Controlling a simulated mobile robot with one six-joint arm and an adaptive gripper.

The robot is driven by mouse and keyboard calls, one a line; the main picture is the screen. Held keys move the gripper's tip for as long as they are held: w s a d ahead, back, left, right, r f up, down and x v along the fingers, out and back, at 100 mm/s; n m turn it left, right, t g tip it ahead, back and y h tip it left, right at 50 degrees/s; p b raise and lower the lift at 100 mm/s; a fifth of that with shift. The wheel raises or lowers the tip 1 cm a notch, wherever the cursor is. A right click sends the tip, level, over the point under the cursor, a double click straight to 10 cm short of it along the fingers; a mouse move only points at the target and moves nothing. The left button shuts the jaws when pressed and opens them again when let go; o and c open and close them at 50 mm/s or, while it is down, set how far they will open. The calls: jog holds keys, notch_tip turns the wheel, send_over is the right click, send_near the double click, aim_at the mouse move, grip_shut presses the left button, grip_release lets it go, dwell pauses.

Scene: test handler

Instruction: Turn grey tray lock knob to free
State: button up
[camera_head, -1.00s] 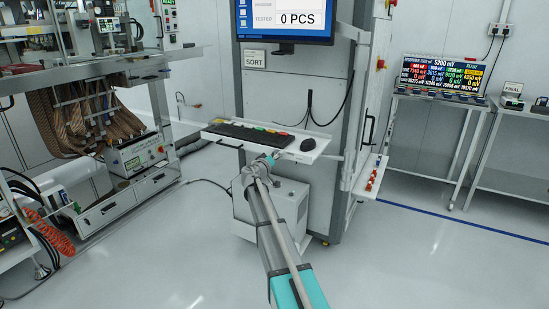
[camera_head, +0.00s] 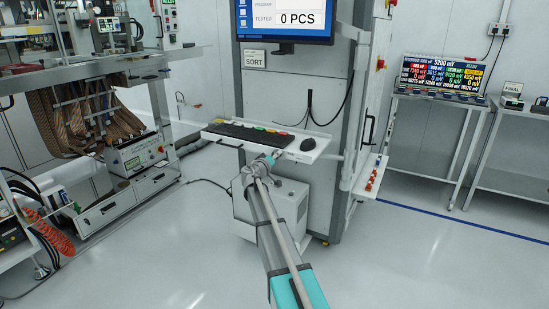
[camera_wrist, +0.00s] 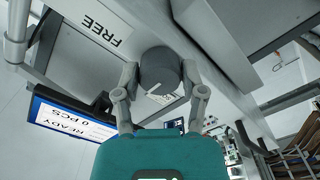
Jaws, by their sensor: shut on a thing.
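The grey tray lock knob (camera_wrist: 160,68) shows in the wrist view, round and dark grey with a pale pointer line on its face. It sits on the underside of a panel, beside a white label reading FREE (camera_wrist: 103,27). The pointer line is not turned toward that label. A second label (camera_wrist: 168,99) is mostly hidden behind the knob and a finger. My gripper (camera_wrist: 160,78) has one finger on each side of the knob and is shut on it. In the head view the knob and my fingers are hidden beneath the keyboard tray (camera_head: 303,154).
A keyboard (camera_head: 248,134) and a mouse (camera_head: 308,144) lie on the tray above my arm. A grey box (camera_head: 285,205) stands on the floor behind my arm. A monitor (camera_head: 285,20) is above, and the floor to the right is clear.

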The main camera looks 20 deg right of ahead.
jog(key=o, duration=1.2)
jog(key=shift+c, duration=0.2)
jog(key=v, duration=1.2)
jog(key=shift+s, duration=0.1)
